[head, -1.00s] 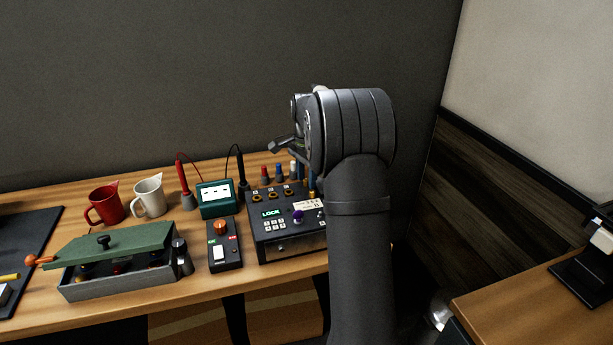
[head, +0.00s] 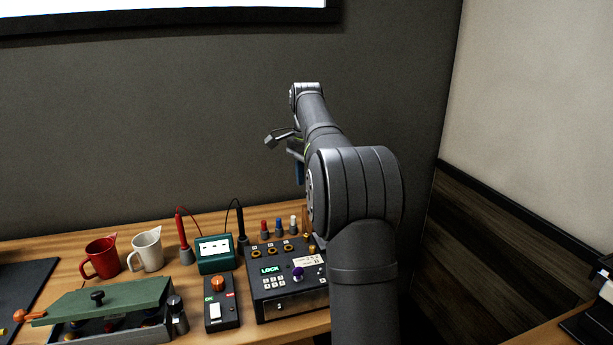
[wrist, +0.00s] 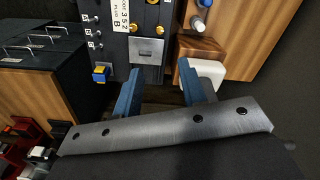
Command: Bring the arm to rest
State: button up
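My arm rises in front of the back wall in the head view, reaching up and away over the right end of the workbench (head: 65,262). My gripper (wrist: 160,85) shows in the wrist view with its two blue fingers apart and nothing between them. In the head view its blue fingers (head: 299,172) hang in the air above the bench, partly hidden by my own arm. The black control box (head: 287,290) with a lit LOCK display stands below, its right side hidden by my arm.
A teal meter (head: 215,268), a switch box (head: 220,315) with an orange knob, a red mug (head: 101,257), a white mug (head: 146,250) and a green-lidded tray (head: 100,298) stand to the left. A wall-mounted screen (head: 160,12) is above. Air left of my arm is clear.

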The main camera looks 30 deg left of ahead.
aim_at(306, 235)
jog(key=shift+r, duration=0.5)
jog(key=shift+f, duration=0.15)
notch_tip(306, 235, down, 17)
jog(key=shift+f, duration=0.1)
dwell(0.6)
jog(key=shift+f, duration=0.1)
jog(key=m, duration=0.3)
jog(key=shift+m, duration=0.4)
jog(key=m, duration=0.3)
jog(key=shift+m, duration=0.4)
notch_tip(306, 235, up, 10)
jog(key=shift+f, duration=0.15)
dwell(1.7)
